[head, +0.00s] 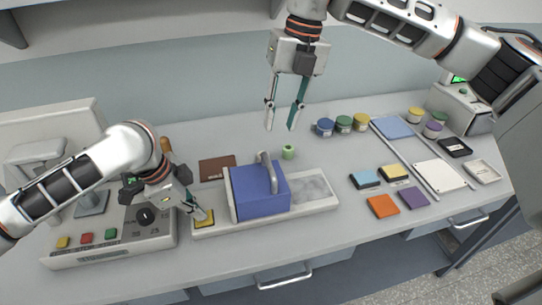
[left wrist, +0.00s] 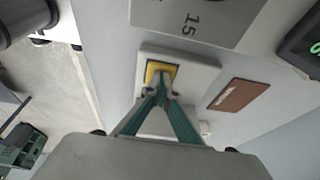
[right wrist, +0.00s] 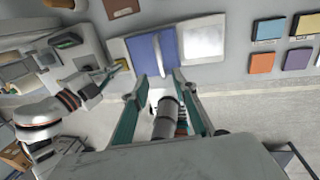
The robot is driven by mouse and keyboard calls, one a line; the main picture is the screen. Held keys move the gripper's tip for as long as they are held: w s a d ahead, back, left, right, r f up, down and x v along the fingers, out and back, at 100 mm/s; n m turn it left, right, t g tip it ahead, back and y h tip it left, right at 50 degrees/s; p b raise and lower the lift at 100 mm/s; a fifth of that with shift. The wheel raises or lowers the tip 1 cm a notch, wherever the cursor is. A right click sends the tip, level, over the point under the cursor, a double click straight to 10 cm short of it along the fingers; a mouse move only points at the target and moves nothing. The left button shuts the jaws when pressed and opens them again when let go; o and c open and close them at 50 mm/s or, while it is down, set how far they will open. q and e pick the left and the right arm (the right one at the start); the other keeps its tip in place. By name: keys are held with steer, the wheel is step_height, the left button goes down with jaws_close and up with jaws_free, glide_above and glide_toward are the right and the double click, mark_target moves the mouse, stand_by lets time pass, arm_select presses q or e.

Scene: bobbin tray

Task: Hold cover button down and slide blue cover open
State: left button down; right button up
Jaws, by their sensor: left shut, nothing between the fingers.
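The blue cover (head: 247,200) sits on a long pale tray (head: 325,204) and has a grey arched handle (head: 270,172). To its right part of the tray lies uncovered, with a whitish mottled surface. The yellow cover button (head: 205,222) is at the tray's left end. My left gripper (head: 202,213) is shut and empty, its fingertips at the button; the left wrist view shows the tips over the yellow button (left wrist: 153,70). Whether the button is pressed in I cannot tell. My right gripper (head: 282,128) is open and empty, above and behind the cover. The right wrist view shows the blue cover (right wrist: 145,54) beyond its fingers.
A control box (head: 110,238) with coloured buttons stands left of the tray. A brown mat (head: 217,167) and a green spool (head: 288,152) lie behind the tray. Coloured blocks and pads, including an orange one (head: 383,206), and several jars are to the right.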

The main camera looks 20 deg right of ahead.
mark_target(270, 163)
steer(key=f, duration=0.3)
steer(key=a+f, duration=0.1)
steer(key=f, duration=0.3)
steer(key=a+f, duration=0.1)
steer(key=f, duration=0.3)
steer(key=shift+a, duration=0.15)
jaws_close()
